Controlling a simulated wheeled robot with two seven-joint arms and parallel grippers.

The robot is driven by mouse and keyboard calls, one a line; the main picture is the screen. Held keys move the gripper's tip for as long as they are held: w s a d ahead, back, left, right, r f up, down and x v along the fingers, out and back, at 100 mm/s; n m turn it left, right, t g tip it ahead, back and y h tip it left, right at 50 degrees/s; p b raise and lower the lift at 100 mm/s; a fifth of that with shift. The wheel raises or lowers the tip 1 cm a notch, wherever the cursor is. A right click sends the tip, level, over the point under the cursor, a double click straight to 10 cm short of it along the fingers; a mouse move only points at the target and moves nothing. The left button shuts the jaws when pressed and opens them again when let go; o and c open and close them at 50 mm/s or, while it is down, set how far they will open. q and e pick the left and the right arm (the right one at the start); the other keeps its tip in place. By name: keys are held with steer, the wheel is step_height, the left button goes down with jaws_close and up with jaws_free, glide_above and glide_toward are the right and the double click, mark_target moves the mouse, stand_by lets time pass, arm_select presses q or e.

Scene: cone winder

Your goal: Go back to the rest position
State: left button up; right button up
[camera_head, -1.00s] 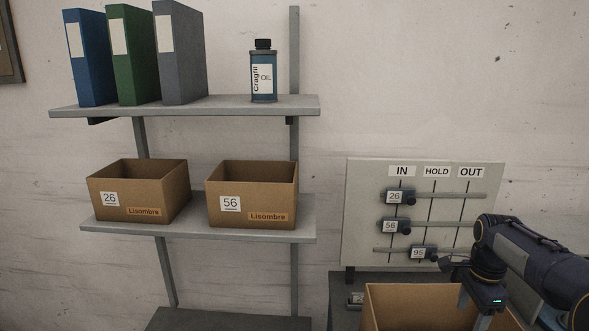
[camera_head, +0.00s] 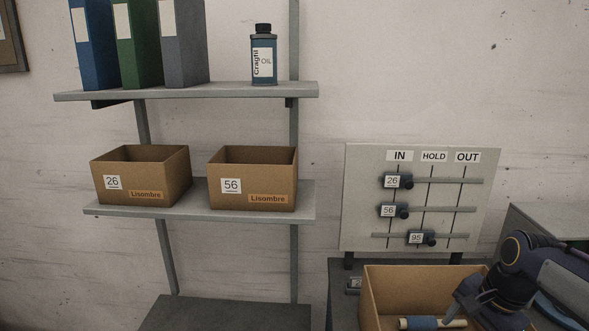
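My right gripper (camera_head: 470,303) hangs at the right side of the open cardboard box at the lower right; its fingers are dark and small, so I cannot tell whether it is open or shut. A cylinder with a blue middle and pale ends (camera_head: 423,323) lies in that box, partly cut by the picture's lower edge. I cannot tell whether the gripper touches it. My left gripper is not in view.
Shelves at left hold boxes 26 (camera_head: 125,196) and 56 (camera_head: 265,187), binders and an oil bottle (camera_head: 264,55).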

steer(key=s+a+f+n+t+y+b, duration=0.1)
steer(key=s+a+f+n+b, duration=0.2)
steer(key=s+a+f+n, duration=0.2)
steer(key=s+a+f+n+t+y+b, duration=0.1)
steer(key=s+a+f+n+t+b, duration=0.1)
steer(key=s+a+f+n, duration=0.3)
steer(key=s+a+n, duration=0.1)
steer(key=s+a, duration=0.2)
steer(key=s, duration=0.4)
steer(key=shift+a+n+b, duration=0.4)
